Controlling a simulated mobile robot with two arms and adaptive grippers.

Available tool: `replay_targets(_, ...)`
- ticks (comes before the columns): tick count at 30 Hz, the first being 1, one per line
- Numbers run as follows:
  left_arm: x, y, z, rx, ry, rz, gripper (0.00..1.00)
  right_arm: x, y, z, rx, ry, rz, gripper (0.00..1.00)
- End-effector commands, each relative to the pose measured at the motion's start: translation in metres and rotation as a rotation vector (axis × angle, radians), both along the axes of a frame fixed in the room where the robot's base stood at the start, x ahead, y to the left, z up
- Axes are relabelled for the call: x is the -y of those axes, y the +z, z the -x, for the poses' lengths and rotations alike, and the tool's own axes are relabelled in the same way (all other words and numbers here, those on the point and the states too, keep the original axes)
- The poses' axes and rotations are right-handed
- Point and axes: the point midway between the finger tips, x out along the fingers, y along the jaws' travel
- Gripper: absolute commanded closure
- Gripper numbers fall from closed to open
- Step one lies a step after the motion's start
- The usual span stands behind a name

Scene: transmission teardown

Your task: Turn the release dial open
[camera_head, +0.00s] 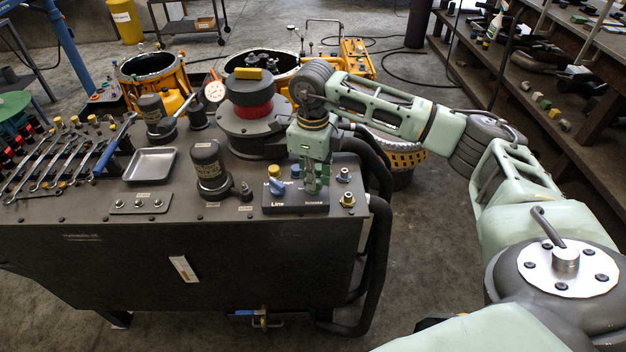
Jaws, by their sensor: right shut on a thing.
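A dark control block (290,207) sits on the front right of the machine's top. A blue knob (277,186) stands on its left half above a label that looks like "Line". My right gripper (314,188) points down over the block's right half, above a second label too small to read surely. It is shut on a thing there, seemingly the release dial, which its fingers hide. I cannot tell how far the dial is turned. My left gripper is not in view.
A dark canister (208,166) and a metal tray (152,164) stand left of the block. Several wrenches lie at the far left. Brass fittings (346,199) are close on the right. A large round unit with a red band (251,108) stands behind.

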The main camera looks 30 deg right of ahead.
Motion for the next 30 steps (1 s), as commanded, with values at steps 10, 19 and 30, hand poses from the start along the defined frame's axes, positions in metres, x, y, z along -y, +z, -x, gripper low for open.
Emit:
replay_targets(10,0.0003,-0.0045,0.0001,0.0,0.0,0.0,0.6,0.0002,0.0009,-0.0005,0.002,0.059,0.0,1.0)
replay_targets(19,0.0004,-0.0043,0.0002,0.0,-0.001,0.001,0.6,0.0002,0.0012,-0.0007,0.003,0.06,0.0,1.0)
replay_targets(30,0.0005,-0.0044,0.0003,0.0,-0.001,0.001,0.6,0.0002,0.0005,-0.0003,0.001,0.059,0.0,0.71)
